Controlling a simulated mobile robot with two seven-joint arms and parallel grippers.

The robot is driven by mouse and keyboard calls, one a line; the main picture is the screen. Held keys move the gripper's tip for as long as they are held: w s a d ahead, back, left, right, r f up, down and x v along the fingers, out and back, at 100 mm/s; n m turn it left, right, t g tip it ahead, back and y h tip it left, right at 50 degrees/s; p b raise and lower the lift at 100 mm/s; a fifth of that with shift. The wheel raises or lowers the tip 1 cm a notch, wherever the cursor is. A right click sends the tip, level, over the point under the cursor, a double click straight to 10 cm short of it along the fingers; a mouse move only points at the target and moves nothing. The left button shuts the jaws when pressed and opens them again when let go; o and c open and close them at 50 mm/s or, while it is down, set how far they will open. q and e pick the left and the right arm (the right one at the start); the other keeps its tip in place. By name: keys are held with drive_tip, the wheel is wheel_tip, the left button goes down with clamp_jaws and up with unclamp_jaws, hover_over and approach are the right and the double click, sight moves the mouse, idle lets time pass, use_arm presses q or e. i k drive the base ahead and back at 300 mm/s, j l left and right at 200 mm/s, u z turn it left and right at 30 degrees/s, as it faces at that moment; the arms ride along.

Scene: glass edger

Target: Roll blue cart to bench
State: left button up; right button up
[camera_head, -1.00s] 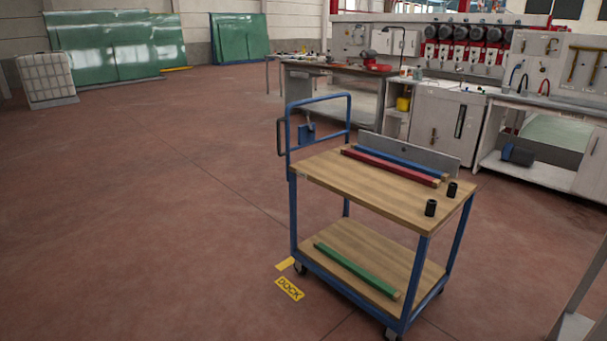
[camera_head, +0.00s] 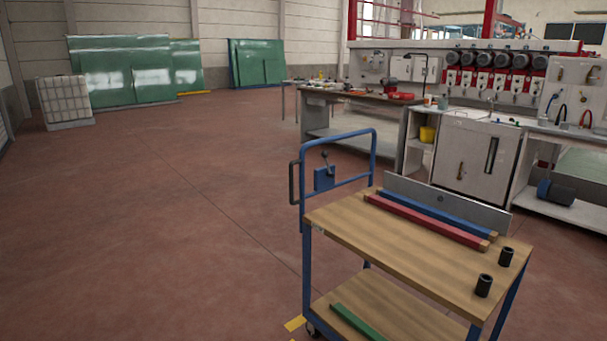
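The blue cart (camera_head: 306,262) stands at the lower right of the head view, with a blue frame and two wooden shelves. Its blue push handle (camera_head: 338,135) rises at the cart's left end, with a dark side grip (camera_head: 294,183) and a small blue lever box (camera_head: 324,179). The top shelf carries a red bar (camera_head: 425,222), a blue bar (camera_head: 435,212), a grey plate (camera_head: 445,202) and two black cylinders (camera_head: 484,286). A green bar (camera_head: 356,322) lies on the lower shelf. The bench (camera_head: 360,97) stands behind the cart. Neither gripper is in view.
Yellow floor marking (camera_head: 295,323) shows by the cart's near left wheel. A grey cabinet (camera_head: 475,155) and the edging machine (camera_head: 497,75) stand right of the bench. Green glass sheets (camera_head: 135,75) and a white crate (camera_head: 64,100) are at the back left. The floor left of the cart is clear.

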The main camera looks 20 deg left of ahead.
sight(469, 283)
drive_tip(key=i+j+z, duration=0.1)
drive_tip(key=i+j, duration=0.15)
drive_tip(key=i, duration=0.3)
drive_tip(key=i+j+z, duration=0.1)
drive_tip(key=i+j, duration=0.25)
drive_tip(key=i, duration=0.2)
